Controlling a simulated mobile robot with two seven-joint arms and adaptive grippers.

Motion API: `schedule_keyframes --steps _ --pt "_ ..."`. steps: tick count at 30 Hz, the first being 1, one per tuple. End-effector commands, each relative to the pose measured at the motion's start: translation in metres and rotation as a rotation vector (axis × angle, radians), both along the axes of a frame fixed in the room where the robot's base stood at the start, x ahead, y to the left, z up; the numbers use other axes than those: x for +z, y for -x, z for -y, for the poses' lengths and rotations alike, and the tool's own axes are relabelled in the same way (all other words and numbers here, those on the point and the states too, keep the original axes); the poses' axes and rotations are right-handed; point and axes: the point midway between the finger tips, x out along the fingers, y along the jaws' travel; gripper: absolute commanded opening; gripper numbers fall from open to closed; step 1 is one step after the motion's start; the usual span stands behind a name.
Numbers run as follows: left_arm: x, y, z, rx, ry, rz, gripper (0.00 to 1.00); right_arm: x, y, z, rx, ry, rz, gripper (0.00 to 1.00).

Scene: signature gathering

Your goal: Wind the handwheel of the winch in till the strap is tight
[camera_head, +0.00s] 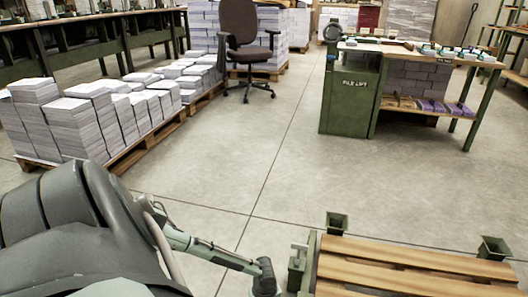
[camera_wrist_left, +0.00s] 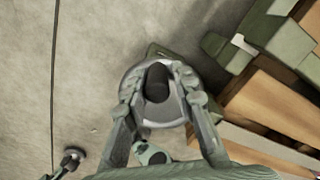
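In the left wrist view a round grey disc, which looks like the handwheel (camera_wrist_left: 160,112), lies beneath my left gripper (camera_wrist_left: 161,92). A dark oval knob or hub (camera_wrist_left: 157,82) stands at its middle. The two fingers are apart, one on each side of the knob, with visible gaps to it. Whether the fingertips touch the disc I cannot tell. In the head view my left arm comes in from the left and ends by the green winch parts (camera_head: 298,264) at the pallet's left end; the fingers are hidden there. I cannot make out the strap. My right gripper is out of view.
A wooden slatted pallet (camera_head: 400,271) with green corner posts (camera_head: 337,222) fills the bottom right. Paper stacks (camera_head: 75,125) stand on pallets at left. An office chair (camera_head: 240,45) and a green workbench (camera_head: 350,100) stand farther back. The floor between is clear.

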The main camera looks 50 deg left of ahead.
Motion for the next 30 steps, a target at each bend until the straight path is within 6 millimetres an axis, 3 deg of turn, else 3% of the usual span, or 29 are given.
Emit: schedule_keyframes --steps 3,14,30 --pt "0.0 0.0 0.001 0.001 0.001 0.0 0.42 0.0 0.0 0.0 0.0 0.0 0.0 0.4" --pt "0.005 0.001 -0.001 0.002 0.0 -0.002 0.42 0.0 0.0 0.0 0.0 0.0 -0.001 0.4" --pt "0.104 0.0 0.0 0.0 0.0 -0.001 0.42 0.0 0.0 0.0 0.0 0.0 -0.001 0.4"
